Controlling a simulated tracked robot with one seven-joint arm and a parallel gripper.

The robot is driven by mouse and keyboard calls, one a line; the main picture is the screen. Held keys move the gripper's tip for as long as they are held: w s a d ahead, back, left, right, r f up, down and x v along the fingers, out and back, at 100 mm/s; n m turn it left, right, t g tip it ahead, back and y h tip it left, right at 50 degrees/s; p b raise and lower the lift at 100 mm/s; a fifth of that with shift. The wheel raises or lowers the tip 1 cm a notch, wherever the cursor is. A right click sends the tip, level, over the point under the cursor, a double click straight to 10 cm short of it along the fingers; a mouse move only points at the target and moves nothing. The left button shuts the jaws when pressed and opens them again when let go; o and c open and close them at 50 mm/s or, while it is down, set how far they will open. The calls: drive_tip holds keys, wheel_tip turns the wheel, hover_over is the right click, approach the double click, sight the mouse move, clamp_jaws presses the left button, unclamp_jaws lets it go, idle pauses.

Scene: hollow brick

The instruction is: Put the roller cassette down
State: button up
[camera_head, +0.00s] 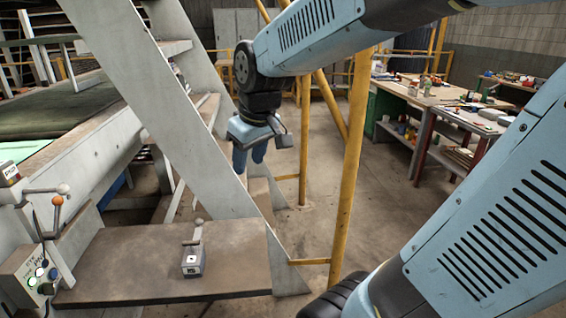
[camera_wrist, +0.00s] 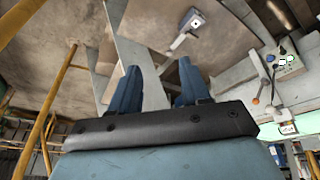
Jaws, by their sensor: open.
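A small pale box with a marked face and a handle (camera_head: 193,263) rests on the brown platform (camera_head: 120,255), lower than my gripper and nearer the head camera. It also shows in the wrist view (camera_wrist: 194,22), beyond the fingertips and apart from them. I cannot tell for sure that this box is the roller cassette; no other likely one shows.
The slanted grey beam (camera_head: 180,110) and a yellow post (camera_head: 352,150) stand close to my arm. A control box with lit buttons (camera_head: 38,275) and levers is at left. A conveyor (camera_head: 60,115) lies behind it. Cluttered workbenches (camera_head: 430,95) stand at right, with open floor before them.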

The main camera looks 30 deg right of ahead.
drive_tip(key=s+d+r+m, duration=0.1)
drive_tip(key=s+m, duration=0.1)
drive_tip(key=s, duration=0.3)
drive_tip(key=s+d+r+m+t, duration=0.1)
drive_tip(key=s+d+m, duration=0.1)
drive_tip(key=s, duration=0.3)
drive_tip(key=shift+r+t+h, duration=0.3)
drive_tip(key=shift+h, duration=0.1)
idle(0.5)
